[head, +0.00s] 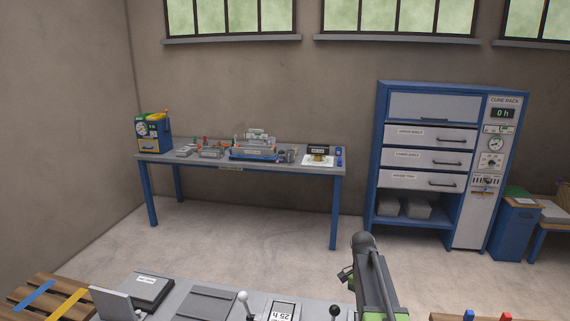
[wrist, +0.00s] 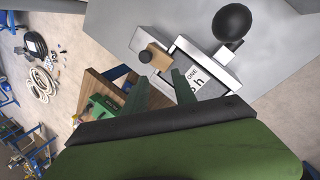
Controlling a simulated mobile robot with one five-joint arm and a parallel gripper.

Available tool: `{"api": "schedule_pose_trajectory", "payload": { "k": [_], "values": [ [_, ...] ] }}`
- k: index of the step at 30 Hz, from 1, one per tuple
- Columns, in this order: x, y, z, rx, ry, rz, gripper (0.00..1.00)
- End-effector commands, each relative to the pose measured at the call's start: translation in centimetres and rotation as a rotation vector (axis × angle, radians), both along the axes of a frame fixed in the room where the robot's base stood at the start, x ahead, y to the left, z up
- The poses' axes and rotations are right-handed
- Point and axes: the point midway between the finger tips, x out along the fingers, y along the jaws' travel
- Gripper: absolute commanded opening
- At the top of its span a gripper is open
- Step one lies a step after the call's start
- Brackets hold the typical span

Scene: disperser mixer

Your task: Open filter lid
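I cannot tell for sure which part is the filter lid. In the head view, a grey bench top (head: 190,283) at the bottom edge carries a dark grey labelled box (head: 148,290) and an upright grey panel (head: 112,304). My gripper (wrist: 158,84) shows in the wrist view with its two dark green fingers apart and nothing between them. Beyond the fingertips are a tan block (wrist: 158,55) with a dark knob and a white label plate (wrist: 192,76). Contact with them is not visible. In the head view my arm covers part of the bench.
A black ball knob (wrist: 232,22) stands beside the label plate. A white-knobbed lever (head: 243,297) and a black-knobbed lever (head: 334,311) rise from the bench. A wooden pallet (head: 45,297) is at left. A blue-legged table (head: 215,162) and a blue cabinet (head: 425,165) stand across open floor.

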Motion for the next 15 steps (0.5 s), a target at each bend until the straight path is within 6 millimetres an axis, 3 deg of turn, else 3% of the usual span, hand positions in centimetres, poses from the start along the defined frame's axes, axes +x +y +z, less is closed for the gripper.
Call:
{"api": "schedule_pose_trajectory", "payload": {
  "k": [1,3,6,9,15],
  "values": [
    [-2.6,4.3,-1.7,0.036,-0.029,0.133,0.33],
    [-4.7,8.8,-2.8,0.094,-0.075,0.328,0.33],
    [-7.2,12.2,-3.4,0.164,-0.141,0.569,0.33],
    [-8.5,13.0,-3.3,0.213,-0.204,0.763,0.33],
    [-7.0,13.4,-3.3,0.24,-0.253,0.994,0.33]
  ]
}}
